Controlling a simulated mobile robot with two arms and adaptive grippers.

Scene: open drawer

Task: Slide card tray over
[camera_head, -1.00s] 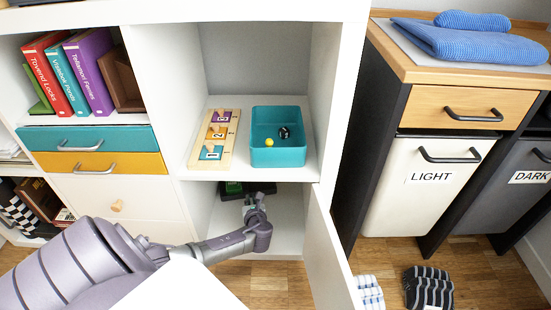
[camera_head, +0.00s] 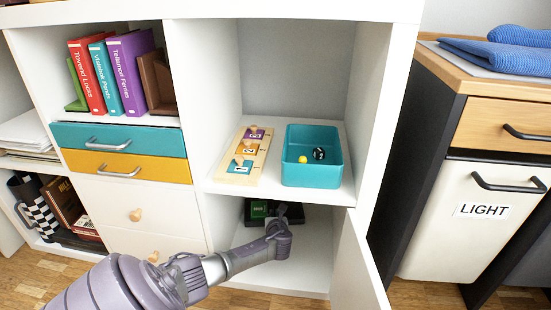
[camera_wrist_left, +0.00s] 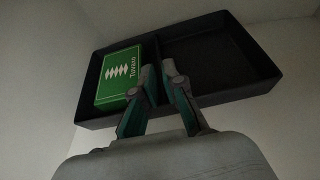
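The card tray (camera_wrist_left: 235,88) is a shallow black tray with two compartments, on the lower cupboard shelf. In the head view the tray (camera_head: 249,221) shows only in part. A green card box (camera_wrist_left: 120,74) lies in its left compartment; the right one looks empty. My left gripper (camera_wrist_left: 159,69) reaches in at the tray's middle. Its fingertips are close together, one on each side of the divider, and seem shut on it; the contact is hard to see. In the head view the left gripper (camera_head: 281,211) is in the cupboard, hiding part of the tray. My right gripper is not in view.
The cupboard door (camera_head: 359,262) stands open on the right. Above, a shelf holds a teal bin (camera_head: 313,176) with small balls and a wooden puzzle board (camera_head: 240,171). White drawers (camera_head: 135,212) are at left. The lower shelf is clear right of the tray.

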